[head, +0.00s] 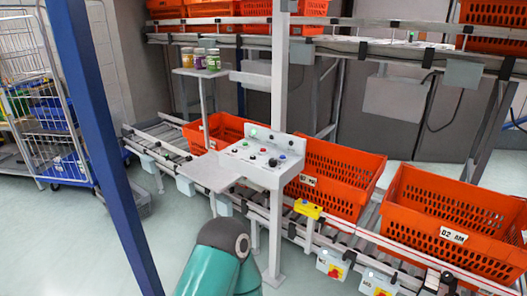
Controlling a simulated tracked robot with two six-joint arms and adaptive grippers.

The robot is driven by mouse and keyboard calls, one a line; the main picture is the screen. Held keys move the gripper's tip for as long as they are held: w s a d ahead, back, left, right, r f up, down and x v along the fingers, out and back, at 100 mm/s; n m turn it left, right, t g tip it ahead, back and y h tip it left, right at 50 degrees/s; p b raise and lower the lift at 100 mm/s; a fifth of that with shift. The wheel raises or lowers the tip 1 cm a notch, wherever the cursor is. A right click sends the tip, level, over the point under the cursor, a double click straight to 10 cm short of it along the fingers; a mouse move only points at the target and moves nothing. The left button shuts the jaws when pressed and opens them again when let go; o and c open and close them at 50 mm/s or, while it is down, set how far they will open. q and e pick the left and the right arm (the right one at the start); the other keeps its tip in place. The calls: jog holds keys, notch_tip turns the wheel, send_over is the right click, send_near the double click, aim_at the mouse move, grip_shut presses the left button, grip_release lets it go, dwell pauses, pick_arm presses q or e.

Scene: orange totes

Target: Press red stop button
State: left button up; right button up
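A grey control panel (262,171) on a white post stands in the middle of the head view. Its sloped face carries several small buttons and knobs. A yellow box (307,209) is mounted on the conveyor edge right of the panel. Neither of my grippers shows. Only a teal link of my own arm, with a dark round joint, shows at the bottom, in front of and below the panel.
Orange totes (427,215) stand on a roller conveyor (160,140) behind the panel. A small grey shelf (208,172) adjoins the panel's left. Red-and-yellow switches (335,271) hang on the conveyor's front. A blue post (105,150) and a wire cart (48,110) are at left. Floor is clear at lower left.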

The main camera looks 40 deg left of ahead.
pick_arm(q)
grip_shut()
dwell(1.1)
